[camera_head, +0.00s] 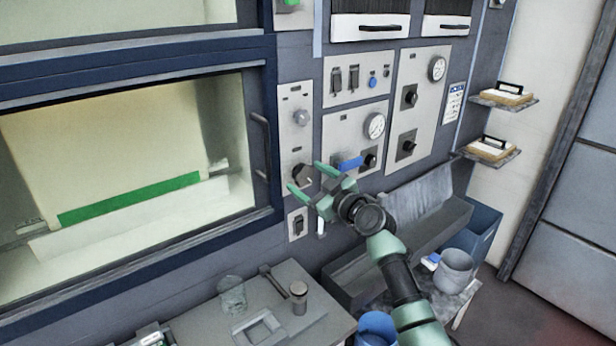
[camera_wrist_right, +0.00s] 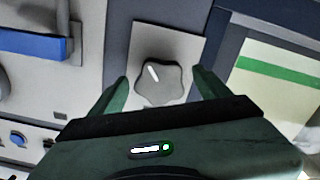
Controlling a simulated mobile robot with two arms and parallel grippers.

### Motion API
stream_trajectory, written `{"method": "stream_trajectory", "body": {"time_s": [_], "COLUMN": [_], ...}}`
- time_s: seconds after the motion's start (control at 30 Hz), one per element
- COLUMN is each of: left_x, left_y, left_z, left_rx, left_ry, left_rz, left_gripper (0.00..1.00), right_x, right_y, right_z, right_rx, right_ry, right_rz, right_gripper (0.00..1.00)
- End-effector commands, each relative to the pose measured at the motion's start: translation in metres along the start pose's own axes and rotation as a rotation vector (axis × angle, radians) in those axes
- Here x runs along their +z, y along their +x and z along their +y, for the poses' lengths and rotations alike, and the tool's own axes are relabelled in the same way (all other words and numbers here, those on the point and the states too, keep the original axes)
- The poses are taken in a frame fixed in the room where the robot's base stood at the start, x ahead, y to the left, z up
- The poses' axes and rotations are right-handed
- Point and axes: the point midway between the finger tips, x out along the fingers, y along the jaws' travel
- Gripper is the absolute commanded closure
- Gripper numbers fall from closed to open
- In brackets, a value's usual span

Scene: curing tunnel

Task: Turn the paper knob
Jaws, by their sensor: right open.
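A grey lobed knob (camera_wrist_right: 160,78) with a white pointer mark sits on a pale panel in the right wrist view. The mark tilts slightly left of upright. In the head view this knob (camera_head: 301,173) looks dark, low on the narrow panel beside the oven window. No readable label tells me whether it is the paper knob. My right gripper (camera_head: 305,177) is open, with a finger on each side of the knob. In the right wrist view the gripper (camera_wrist_right: 160,92) shows a gap beside the knob on both sides. My left gripper is not in view.
A round grey knob (camera_head: 302,117) is higher on the same panel, and a switch (camera_head: 298,222) is below. A blue lever (camera_head: 349,163) stands close right of my gripper. The window handle (camera_head: 260,145) is to the left. A bench (camera_head: 290,335) with small items lies below.

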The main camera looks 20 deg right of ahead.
Motion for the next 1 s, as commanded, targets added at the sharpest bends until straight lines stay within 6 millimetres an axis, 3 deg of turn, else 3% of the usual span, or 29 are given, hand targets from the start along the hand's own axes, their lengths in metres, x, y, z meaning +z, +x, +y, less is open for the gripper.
{"method": "stream_trajectory", "body": {"time_s": [0.3, 0.5, 0.53, 1.0], "left_x": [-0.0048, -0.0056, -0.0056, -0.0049], "left_y": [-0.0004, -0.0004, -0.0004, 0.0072], "left_z": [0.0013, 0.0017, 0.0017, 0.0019], "left_rx": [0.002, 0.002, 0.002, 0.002], "left_ry": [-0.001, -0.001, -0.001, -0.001], "left_rz": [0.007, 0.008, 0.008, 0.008], "left_gripper": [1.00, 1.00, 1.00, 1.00], "right_x": [-0.0002, -0.0001, -0.0001, 0.0012], "right_y": [0.0026, 0.0024, 0.0024, 0.0023], "right_z": [-0.0004, -0.0003, -0.0003, -0.0013], "right_rx": [0.000, 0.000, 0.000, 0.000], "right_ry": [0.000, 0.000, 0.000, 0.124], "right_rz": [0.001, 0.000, 0.000, 0.001], "right_gripper": [0.25, 0.81, 0.85, 0.85]}}
